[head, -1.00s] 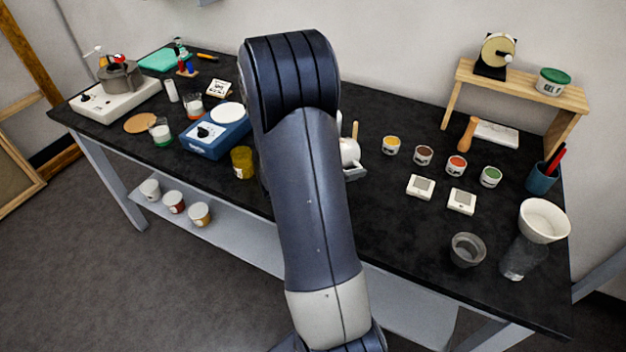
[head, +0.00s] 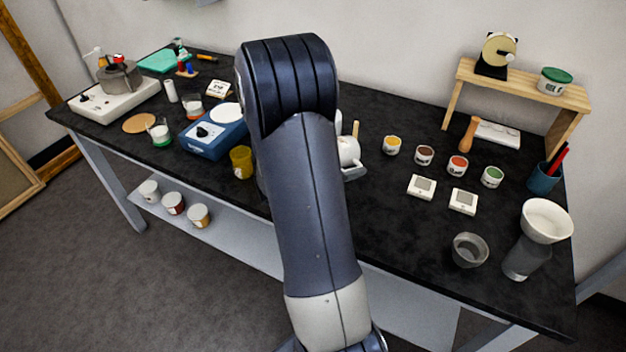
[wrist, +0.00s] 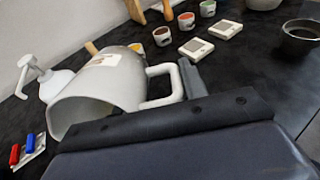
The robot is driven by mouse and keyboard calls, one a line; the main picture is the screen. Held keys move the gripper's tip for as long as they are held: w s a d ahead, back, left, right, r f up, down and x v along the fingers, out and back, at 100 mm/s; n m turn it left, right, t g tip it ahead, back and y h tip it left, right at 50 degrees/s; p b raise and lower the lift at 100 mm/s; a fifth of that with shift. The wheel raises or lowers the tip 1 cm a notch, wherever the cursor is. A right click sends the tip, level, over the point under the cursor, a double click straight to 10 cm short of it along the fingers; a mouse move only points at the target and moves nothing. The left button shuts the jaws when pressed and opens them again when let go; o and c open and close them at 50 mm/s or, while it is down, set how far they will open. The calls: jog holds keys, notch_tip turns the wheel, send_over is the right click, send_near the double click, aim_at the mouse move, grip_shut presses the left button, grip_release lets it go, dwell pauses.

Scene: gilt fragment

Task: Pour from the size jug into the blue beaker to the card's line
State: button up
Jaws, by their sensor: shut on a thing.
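The white size jug (wrist: 122,77) fills the middle of the wrist view, with a pale label on its side and its wide mouth toward the lower left. My gripper (wrist: 184,92) is shut on the jug's handle. In the head view the jug (head: 348,151) shows only partly, right of my arm; its exact tilt and its contents cannot be told. I cannot make out a blue beaker; my arm hides the middle of the bench.
A blue device (head: 213,138) and a yellow pot (head: 241,161) stand left of my arm. A white pump bottle (wrist: 50,82) is beyond the jug. Several paint pots and two white boxes lie right.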

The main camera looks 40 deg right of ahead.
jog(key=shift+a+r+h+b, duration=0.1)
jog(key=shift+r+h+b, duration=0.05)
jog(key=shift+h+b, duration=0.2)
dwell(0.4)
jog(key=shift+r+p, duration=0.2)
jog(key=shift+p, duration=0.4)
jog(key=shift+s+d+r+y+p, duration=0.1)
jog(key=shift+d+y+p, duration=0.4)
jog(key=shift+y+p, duration=0.45)
jog(key=f+y+p, duration=0.1)
jog(key=y+p, duration=0.1)
jog(key=p, duration=0.1)
jog(key=f+y+p, duration=0.1)
jog(key=y+p, duration=0.1)
jog(key=p, duration=0.2)
jog(key=shift+d, duration=0.2)
jog(key=shift+f+t+y+p, duration=0.2)
jog(key=shift+t+y+p, duration=0.1)
dwell(0.4)
